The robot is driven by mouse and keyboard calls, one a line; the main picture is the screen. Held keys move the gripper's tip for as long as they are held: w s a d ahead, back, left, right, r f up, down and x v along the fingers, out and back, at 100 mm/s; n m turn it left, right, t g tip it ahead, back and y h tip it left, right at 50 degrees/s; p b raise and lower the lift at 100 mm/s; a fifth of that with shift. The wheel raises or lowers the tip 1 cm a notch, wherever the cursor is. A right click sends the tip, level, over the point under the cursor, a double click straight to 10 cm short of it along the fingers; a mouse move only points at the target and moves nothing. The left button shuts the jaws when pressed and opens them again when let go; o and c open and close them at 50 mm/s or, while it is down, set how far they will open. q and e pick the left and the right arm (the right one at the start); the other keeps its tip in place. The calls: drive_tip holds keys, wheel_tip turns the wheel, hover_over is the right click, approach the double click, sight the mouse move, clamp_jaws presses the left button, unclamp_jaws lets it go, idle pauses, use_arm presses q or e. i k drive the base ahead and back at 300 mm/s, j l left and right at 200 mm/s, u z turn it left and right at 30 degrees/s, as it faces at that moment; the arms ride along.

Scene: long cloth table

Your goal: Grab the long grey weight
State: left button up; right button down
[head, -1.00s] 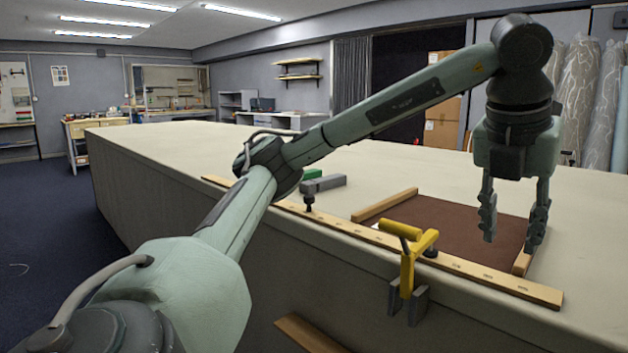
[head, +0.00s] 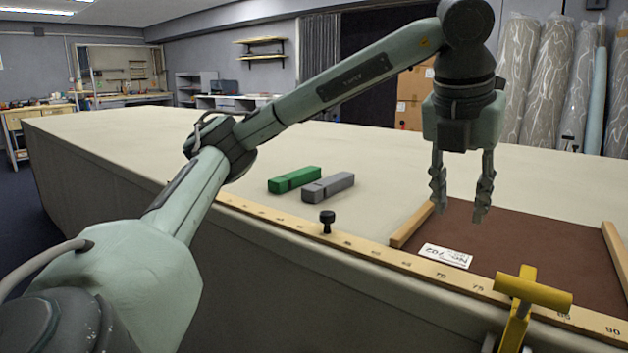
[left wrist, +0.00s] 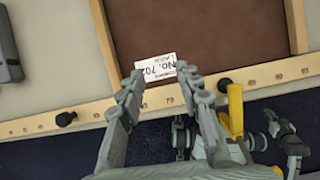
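The long grey weight (head: 328,187) lies flat on the cloth table, beside a green weight (head: 295,179) of similar shape. Part of the grey weight (left wrist: 8,58) also shows at the left edge of the left wrist view. My left gripper (head: 459,212) is open and empty, pointing down above the left part of the brown panel, to the right of the grey weight. In the left wrist view its two fingers (left wrist: 166,84) stand apart with nothing between them.
A wooden ruler strip (head: 373,250) with a black knob (head: 327,222) runs along the table's front edge. Wooden strips (head: 411,224) flank the brown panel (head: 540,250), which bears a white label (head: 445,255). The table behind the weights is clear.

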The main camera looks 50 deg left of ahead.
sight(317, 191)
drive_tip(key=j, duration=1.7)
drive_tip(key=i, duration=0.05)
